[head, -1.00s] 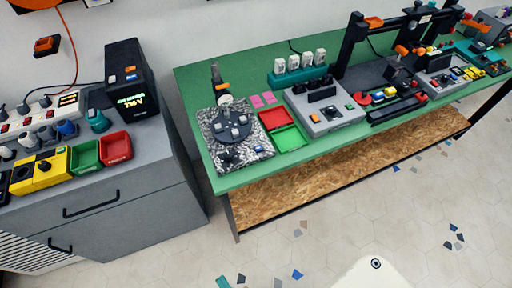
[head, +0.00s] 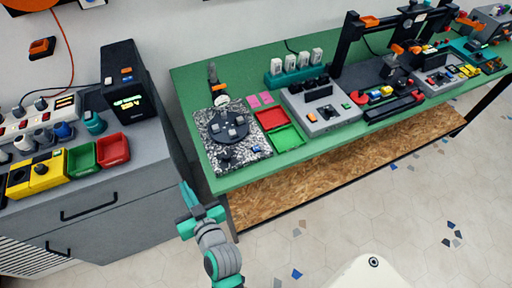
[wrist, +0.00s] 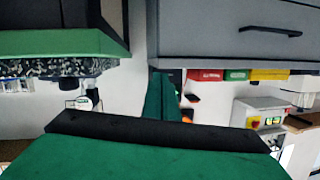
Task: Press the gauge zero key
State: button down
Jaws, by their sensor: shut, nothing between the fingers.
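The gauge stand (head: 220,90), with an orange part and a round white dial, rises at the back of a speckled granite plate (head: 203,122) on the green bench. A dark round disc (head: 228,128) with several grey blocks lies on the plate. A small blue key-like piece (head: 257,149) sits near the plate's front right corner; I cannot read any label. My teal gripper (head: 187,187) is shut and empty, in front of the gap between bench and grey cabinet, apart from the plate. In the wrist view its fingers (wrist: 163,95) show, and the upside-down dial (wrist: 83,103) is at left.
The green bench (head: 190,85) carries red and green trays (head: 287,138) and a grey control box (head: 318,125). The grey cabinet (head: 140,185) at left holds a black device (head: 125,85) and bins. The floor in front is open.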

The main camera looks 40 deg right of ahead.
jog(key=w+d+r+n+y, duration=0.1)
jog(key=w+d+r+n, duration=0.2)
jog(key=w+d+r, duration=0.3)
notch_tip(320, 180, up, 7)
jog(key=n+g, duration=0.6)
jog(key=n, duration=0.2)
send_over(256, 149)
jog(key=s, duration=0.1)
jog(key=shift+d+f, duration=0.1)
jog(key=shift+d, duration=0.1)
jog(key=shift+f, duration=0.15)
jog(key=shift+f, duration=4.25)
jog(key=shift+f, duration=0.1)
jog(key=shift+f, duration=0.35)
